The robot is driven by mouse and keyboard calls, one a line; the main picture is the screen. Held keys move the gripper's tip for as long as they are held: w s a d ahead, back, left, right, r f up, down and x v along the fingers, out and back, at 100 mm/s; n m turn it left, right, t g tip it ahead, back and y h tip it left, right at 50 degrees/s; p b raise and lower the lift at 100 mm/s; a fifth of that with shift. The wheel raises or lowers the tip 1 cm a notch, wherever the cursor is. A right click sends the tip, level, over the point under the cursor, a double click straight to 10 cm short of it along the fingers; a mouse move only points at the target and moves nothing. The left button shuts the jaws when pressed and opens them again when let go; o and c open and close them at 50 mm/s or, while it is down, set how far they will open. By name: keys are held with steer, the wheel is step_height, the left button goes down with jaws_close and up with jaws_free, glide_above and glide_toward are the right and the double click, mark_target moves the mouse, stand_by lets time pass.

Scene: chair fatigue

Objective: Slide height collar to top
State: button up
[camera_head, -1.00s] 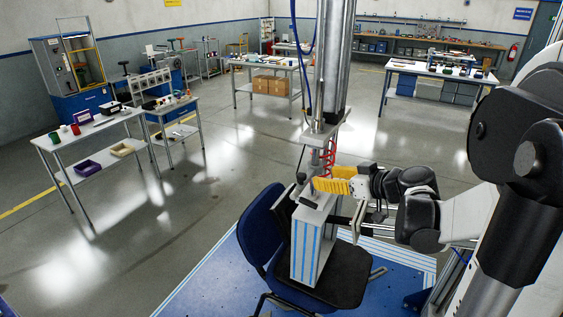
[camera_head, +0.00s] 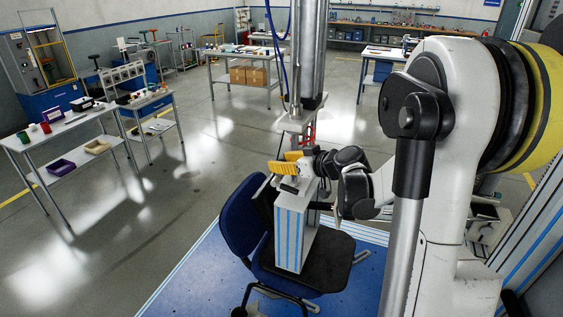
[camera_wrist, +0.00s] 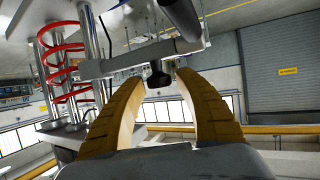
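My gripper (camera_head: 288,166), with yellow fingers, is at the press-like test rig above the blue chair (camera_head: 243,215), just over the tall grey block (camera_head: 292,225) on the seat. In the wrist view my gripper (camera_wrist: 160,78) has its fingers spread. A dark knob (camera_wrist: 158,76) under a grey crossbar (camera_wrist: 150,56) shows between and beyond the fingertips, with gaps visible on both sides. Steel posts (camera_wrist: 96,50) and a red coil (camera_wrist: 58,62) stand left of the fingers. I cannot tell for certain which part is the height collar.
The chair stands on a blue platform (camera_head: 190,275). The rig's thick grey cylinder (camera_head: 312,50) rises above my gripper. A white table (camera_head: 70,128) with small items stands at the left. Open floor lies between the table and platform.

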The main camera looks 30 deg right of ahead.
jaws_close()
step_height(320, 180, up, 6)
steer(key=p, duration=0.3)
steer(key=shift+f, duration=0.15)
steer(key=shift+o, duration=1.8)
jaws_free()
steer(key=shift+s, duration=0.1)
steer(key=v, duration=1.1)
steer(key=shift+s+d+r, duration=0.15)
steer(key=shift+s+r, duration=0.15)
